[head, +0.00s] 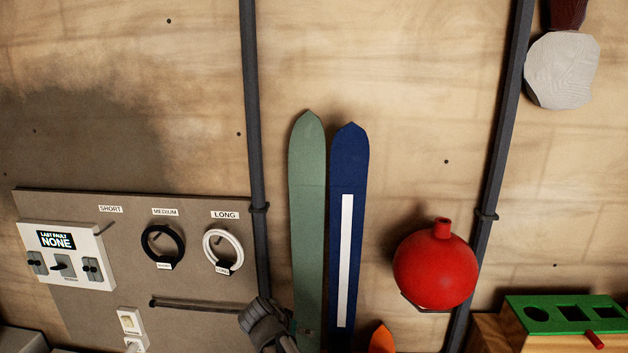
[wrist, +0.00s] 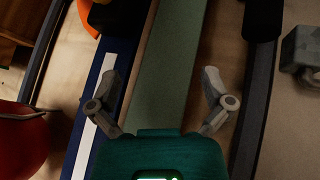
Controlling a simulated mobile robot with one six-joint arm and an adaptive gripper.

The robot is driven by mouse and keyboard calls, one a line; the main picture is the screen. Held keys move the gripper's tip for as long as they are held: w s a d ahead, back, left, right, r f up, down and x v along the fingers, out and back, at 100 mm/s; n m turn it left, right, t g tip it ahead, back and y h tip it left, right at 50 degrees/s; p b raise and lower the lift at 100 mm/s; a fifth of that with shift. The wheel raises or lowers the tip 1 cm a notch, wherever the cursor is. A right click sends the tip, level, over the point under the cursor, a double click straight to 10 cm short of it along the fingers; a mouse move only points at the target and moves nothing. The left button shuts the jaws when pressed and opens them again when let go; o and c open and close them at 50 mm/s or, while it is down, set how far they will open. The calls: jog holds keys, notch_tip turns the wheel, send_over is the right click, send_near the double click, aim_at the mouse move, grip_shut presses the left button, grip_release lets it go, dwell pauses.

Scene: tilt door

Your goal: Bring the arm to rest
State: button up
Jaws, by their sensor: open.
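My gripper (wrist: 159,78) shows in the wrist view. Its two grey fingers stand wide apart on either side of the green ski (wrist: 166,70), with nothing between the tips that I can see held. The gap from the fingers to the ski is hard to judge. In the head view, a dark grey jointed shape (head: 265,325) shows at the bottom edge in front of the pipe; I cannot tell whether it is part of my arm. The green ski (head: 308,220) and the blue ski (head: 349,170) stand upright against the wall.
A dark pipe (head: 252,110) runs down left of the skis. A grey panel (head: 80,320) with a white switch box (head: 95,272) and black and white rings is further left. A red round flask (head: 435,270) and a green-topped wooden box (head: 570,305) are at right.

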jog(key=s+d+f+n+g+y+b, duration=0.1)
jog(key=s+d+f+g+b, duration=0.1)
jog(key=d, duration=0.5)
jog(key=s+d+f+n+g+y+b, duration=0.1)
jog(key=s+d+f+g+y+b, duration=0.1)
jog(key=s+d+f+b, duration=0.3)
jog(key=s+d+f+n+g+y+b, duration=0.1)
jog(key=s+d+f+y+b, duration=0.1)
jog(key=d+f+b, duration=0.3)
jog(key=s+d+f, duration=0.1)
jog(key=d+f, duration=0.3)
jog(key=f, duration=0.1)
jog(key=shift+s+d+f+g, duration=0.2)
jog(key=shift+s+d+g, duration=0.05)
jog(key=shift+d+g, duration=0.15)
jog(key=shift+a, duration=0.15)
dwell(2.0)
